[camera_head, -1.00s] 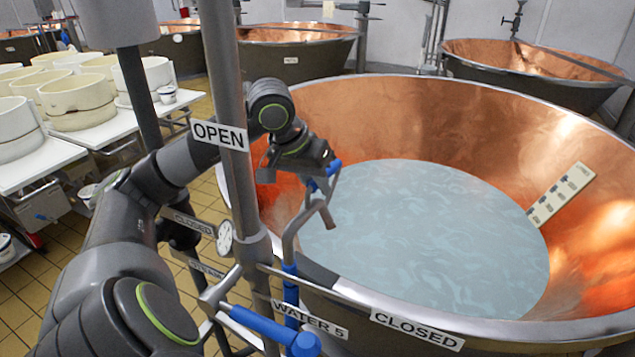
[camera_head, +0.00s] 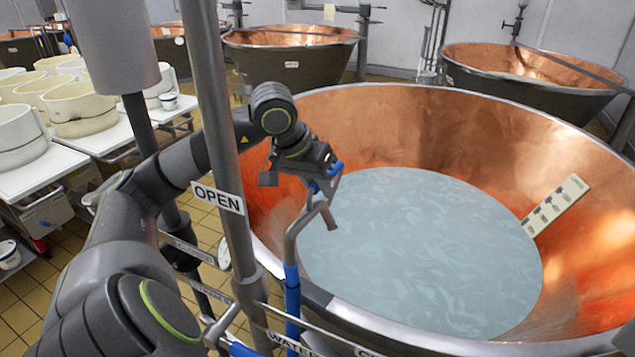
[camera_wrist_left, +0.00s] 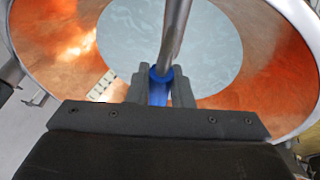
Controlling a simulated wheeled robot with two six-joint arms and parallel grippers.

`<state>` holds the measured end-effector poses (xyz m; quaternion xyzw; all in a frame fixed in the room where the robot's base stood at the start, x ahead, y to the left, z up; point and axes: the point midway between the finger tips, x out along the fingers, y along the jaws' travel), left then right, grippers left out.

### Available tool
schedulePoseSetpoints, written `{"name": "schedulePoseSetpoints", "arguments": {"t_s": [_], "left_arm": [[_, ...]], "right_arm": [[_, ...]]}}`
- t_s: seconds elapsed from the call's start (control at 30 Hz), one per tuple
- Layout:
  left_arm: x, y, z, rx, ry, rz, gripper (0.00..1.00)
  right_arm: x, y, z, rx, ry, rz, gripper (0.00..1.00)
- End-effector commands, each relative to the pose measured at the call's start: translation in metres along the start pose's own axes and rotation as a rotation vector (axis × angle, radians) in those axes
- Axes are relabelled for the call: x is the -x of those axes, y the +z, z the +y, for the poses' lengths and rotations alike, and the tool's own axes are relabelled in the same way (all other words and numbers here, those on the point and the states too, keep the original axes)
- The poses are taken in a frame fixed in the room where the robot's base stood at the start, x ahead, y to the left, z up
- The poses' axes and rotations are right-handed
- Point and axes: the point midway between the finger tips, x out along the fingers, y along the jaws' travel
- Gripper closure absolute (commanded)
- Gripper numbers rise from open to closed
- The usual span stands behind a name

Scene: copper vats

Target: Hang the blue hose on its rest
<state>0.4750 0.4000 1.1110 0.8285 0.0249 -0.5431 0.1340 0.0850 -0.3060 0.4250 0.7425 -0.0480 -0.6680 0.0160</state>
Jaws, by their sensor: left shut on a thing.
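My left gripper (camera_head: 322,184) is shut on a blue part of the hose (camera_head: 335,172), over the near left side of the large copper vat (camera_head: 420,120). In the left wrist view, my two dark fingers (camera_wrist_left: 160,90) clasp the blue part (camera_wrist_left: 158,88) on both sides. A grey metal tube (camera_wrist_left: 175,35) runs on from it over the pale liquid. In the head view, a bent grey tube (camera_head: 291,245) rises from a blue section (camera_head: 292,292) near the rim to just below my gripper. I cannot clearly tell which part is the rest. My right gripper is out of view.
A grey upright post (camera_head: 222,130) with an OPEN sign (camera_head: 217,197) stands left of the vat, close to my left arm. A rail with labels crosses low in front. A white gauge strip (camera_head: 556,205) leans inside the vat. White tables with tubs (camera_head: 82,108) stand at left.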

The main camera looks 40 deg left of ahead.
Motion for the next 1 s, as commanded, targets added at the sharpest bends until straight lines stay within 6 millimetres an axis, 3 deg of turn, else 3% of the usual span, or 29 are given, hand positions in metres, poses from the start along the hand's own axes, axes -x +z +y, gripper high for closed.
{"name": "schedulePoseSetpoints", "arguments": {"t_s": [0.03, 0.6, 1.0], "left_arm": [[0.012, -0.005, 0.003, 0.0, 0.001, 0.001, 1.0], [0.065, -0.026, 0.014, 0.0, 0.0, 0.0, 1.0], [0.084, -0.035, 0.018, -0.001, 0.0, 0.002, 1.0]], "right_arm": [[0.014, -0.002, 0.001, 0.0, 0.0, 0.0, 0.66], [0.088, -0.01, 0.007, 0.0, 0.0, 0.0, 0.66], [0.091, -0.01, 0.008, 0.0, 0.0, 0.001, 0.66]]}}
